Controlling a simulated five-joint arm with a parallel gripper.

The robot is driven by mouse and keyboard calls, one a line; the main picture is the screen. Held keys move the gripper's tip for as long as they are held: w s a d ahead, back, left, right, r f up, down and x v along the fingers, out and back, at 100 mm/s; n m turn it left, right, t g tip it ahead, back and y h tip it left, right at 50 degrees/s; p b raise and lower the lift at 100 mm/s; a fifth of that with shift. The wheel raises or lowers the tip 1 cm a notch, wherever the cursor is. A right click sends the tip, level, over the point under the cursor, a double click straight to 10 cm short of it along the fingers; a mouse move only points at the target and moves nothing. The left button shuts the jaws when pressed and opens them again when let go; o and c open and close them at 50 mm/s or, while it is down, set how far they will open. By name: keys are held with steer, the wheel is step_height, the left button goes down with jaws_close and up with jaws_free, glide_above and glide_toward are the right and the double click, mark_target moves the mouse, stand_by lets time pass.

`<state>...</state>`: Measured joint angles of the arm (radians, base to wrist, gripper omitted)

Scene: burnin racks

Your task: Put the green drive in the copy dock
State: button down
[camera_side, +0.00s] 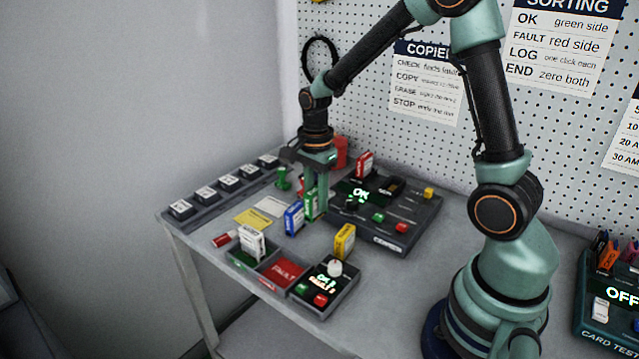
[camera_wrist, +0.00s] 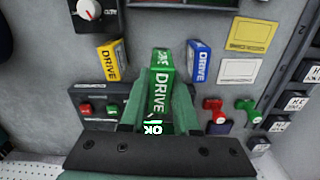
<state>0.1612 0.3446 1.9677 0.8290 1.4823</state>
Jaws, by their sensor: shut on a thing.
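The green drive (camera_side: 310,206) stands upright between the fingers of my gripper (camera_side: 316,200), beside the blue drive. In the wrist view, my gripper (camera_wrist: 158,108) has one finger on each side of the green drive (camera_wrist: 160,78), shut on it. I cannot tell whether its base touches the table. The copy dock (camera_side: 392,222) is a dark box just to the right, with a lit display reading OK and red and green buttons. A red drive (camera_side: 365,162) stands at its back. Part of the dock (camera_wrist: 92,92) shows in the wrist view, partly hidden by my gripper.
A blue drive (camera_side: 294,217) stands close to the green one, and a yellow drive (camera_side: 344,241) stands nearer the front. A white drive (camera_side: 252,241) is in the sorting tray (camera_side: 268,283). Green and red knobbed pieces (camera_wrist: 248,110) and a labelled row (camera_side: 208,194) lie left.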

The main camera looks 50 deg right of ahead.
mark_target(316, 189)
step_height(316, 189, up, 12)
steer(key=shift+f, duration=0.25)
steer(key=s+d+f, duration=0.2)
steer(key=d+f, duration=0.1)
steer(key=d, duration=0.5)
steer(key=s+d+f, duration=0.2)
steer(key=d, duration=0.7)
steer(key=s+d+f, duration=0.3)
steer(key=d, duration=0.5)
steer(key=shift+n, duration=0.4)
steer(key=shift+w+d+f, duration=0.1)
steer(key=shift+w+f, duration=0.05)
steer(key=shift+f, duration=1)
steer(key=shift+w+d+f, duration=0.1)
steer(key=shift+w+f, duration=0.05)
steer(key=shift+f, duration=1)
steer(key=shift+f, duration=1.2)
steer(key=c, duration=0.6)
jaws_free()
steer(key=o, duration=0.4)
